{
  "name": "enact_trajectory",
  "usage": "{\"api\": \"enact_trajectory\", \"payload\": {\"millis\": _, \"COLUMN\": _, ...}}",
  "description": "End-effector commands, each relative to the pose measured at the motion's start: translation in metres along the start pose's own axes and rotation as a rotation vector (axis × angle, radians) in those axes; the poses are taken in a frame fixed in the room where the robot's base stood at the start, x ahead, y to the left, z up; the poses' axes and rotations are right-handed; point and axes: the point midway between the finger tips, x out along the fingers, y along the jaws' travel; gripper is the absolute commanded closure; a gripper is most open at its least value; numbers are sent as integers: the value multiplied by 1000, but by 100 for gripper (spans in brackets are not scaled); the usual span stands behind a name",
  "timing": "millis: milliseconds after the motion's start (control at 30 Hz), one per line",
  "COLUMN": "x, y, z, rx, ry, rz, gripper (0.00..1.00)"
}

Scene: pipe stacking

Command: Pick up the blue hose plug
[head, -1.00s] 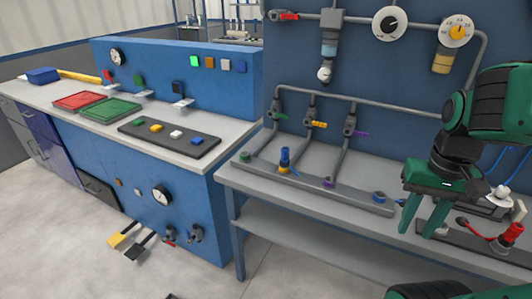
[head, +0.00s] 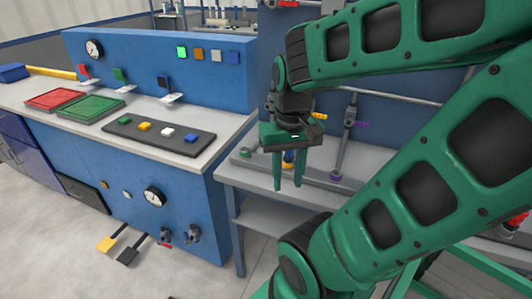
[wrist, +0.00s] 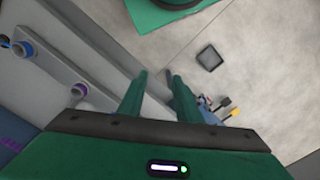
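The blue hose plug (head: 289,156) stands on the workbench rail in the head view, largely hidden behind my gripper (head: 288,187). Blue and a little yellow show between the fingers. My gripper is open, its two fingers apart and pointing down, in front of the plug as seen from the head. In the wrist view the fingers (wrist: 157,74) are apart with nothing between them, and I cannot make out the plug there.
The rail (wrist: 62,55) carries a blue-ringed socket (wrist: 22,48) and a purple one (wrist: 79,90). A green socket (head: 245,152) is at its left end. Pipes with valves (head: 349,122) rise behind. The blue cabinet (head: 180,150) stands left, with a black tray (head: 150,142) of coloured blocks.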

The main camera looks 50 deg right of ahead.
Motion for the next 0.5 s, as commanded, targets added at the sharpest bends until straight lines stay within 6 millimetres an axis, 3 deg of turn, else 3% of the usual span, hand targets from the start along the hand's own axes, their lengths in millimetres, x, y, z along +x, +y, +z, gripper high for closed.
{"api": "enact_trajectory", "payload": {"millis": 233, "x": 0, "y": 0, "z": 0, "rx": 1, "ry": 0, "rz": 0, "gripper": 69}}
{"api": "enact_trajectory", "payload": {"millis": 267, "x": 0, "y": 0, "z": 0, "rx": 1, "ry": 0, "rz": 0, "gripper": 66}}
{"api": "enact_trajectory", "payload": {"millis": 333, "x": -3, "y": 4, "z": 4, "rx": 7, "ry": 5, "rz": -3, "gripper": 52}}
{"api": "enact_trajectory", "payload": {"millis": 400, "x": -8, "y": 8, "z": 5, "rx": 44, "ry": 14, "rz": -5, "gripper": 52}}
{"api": "enact_trajectory", "payload": {"millis": 500, "x": -15, "y": 5, "z": -10, "rx": 168, "ry": 16, "rz": 5, "gripper": 52}}
